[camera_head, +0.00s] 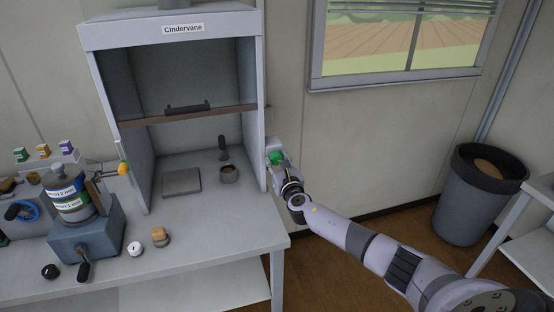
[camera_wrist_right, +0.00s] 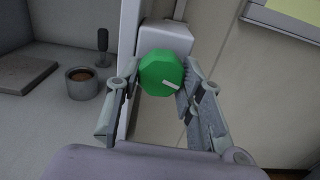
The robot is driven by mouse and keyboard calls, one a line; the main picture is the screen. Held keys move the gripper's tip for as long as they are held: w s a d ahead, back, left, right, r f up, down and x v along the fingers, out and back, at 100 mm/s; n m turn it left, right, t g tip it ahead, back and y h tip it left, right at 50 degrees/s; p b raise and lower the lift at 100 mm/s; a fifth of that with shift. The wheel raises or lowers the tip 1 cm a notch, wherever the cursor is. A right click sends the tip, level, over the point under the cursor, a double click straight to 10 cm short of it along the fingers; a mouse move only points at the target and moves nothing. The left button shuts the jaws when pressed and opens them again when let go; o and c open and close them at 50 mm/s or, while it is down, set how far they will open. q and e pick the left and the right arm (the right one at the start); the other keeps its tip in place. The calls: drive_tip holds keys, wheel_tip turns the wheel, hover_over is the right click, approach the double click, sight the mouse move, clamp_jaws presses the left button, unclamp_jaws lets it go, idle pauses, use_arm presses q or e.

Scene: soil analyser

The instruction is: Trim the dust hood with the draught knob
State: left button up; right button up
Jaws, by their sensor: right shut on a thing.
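The dust hood (camera_head: 184,26) is a grey open-fronted cabinet labelled "Cindervane", standing on the bench, with a dark handle on its brown-edged sash (camera_head: 188,114). The draught knob (camera_head: 276,158) is green and faceted, on a pale housing at the hood's right outer side. In the right wrist view the knob (camera_wrist_right: 164,74) shows a white pointer mark aimed toward the lower right. My right gripper (camera_head: 283,171) is shut on the knob, with one finger on each side of it in the right wrist view (camera_wrist_right: 160,88). My left gripper is not in view.
Inside the hood are a flat grey plate (camera_head: 181,181), a cup of brown soil (camera_head: 229,174) and a dark-handled tool (camera_head: 223,147). A blue-grey machine (camera_head: 87,235) with a crank stands left on the bench. A bin (camera_head: 470,205) stands at the right. The wall beside the knob is bare.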

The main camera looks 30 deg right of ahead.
drive_tip(key=shift+f+n+p, duration=0.15)
drive_tip(key=shift+n+p, duration=0.3)
drive_tip(key=shift+n, duration=0.85)
drive_tip(key=o, duration=0.9)
drive_tip(key=shift+o, duration=1.3)
drive_tip(key=v, duration=1.2)
